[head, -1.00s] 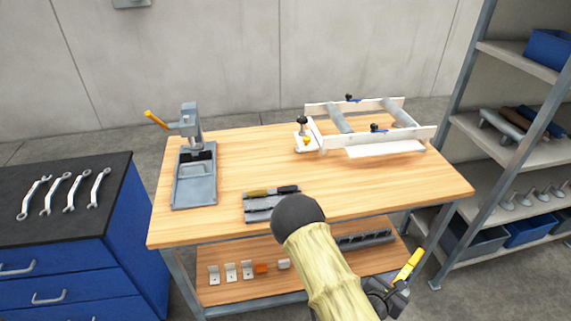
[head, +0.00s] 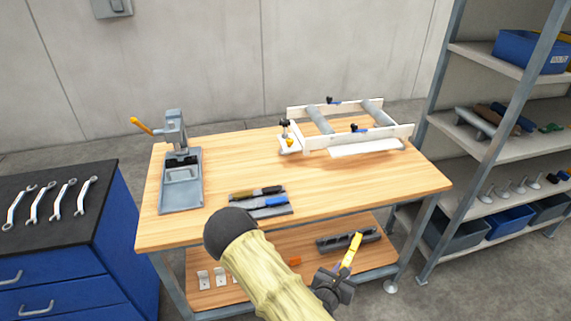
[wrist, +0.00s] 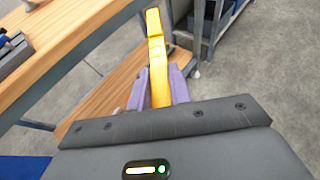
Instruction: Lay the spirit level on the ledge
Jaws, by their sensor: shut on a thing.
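My gripper (head: 338,277) is shut on the yellow spirit level (head: 351,252), low in front of the workbench's right part in the head view. In the wrist view the level (wrist: 157,60) stands up between the purple fingers of my gripper (wrist: 158,92), its far end pointing away from the wrist. Its lower part is hidden by the fingers and palm. A narrow white ledge (head: 366,150) runs along the front of a white frame at the back right of the bench top. It looks bare. The level is well apart from it.
The wooden bench (head: 330,190) has free room in its middle and right. A grey press (head: 180,180) stands at left, and a tool tray (head: 283,211) lies near the front edge. The lower shelf (head: 375,262) is close to my gripper. A metal rack (head: 480,160) stands at right.

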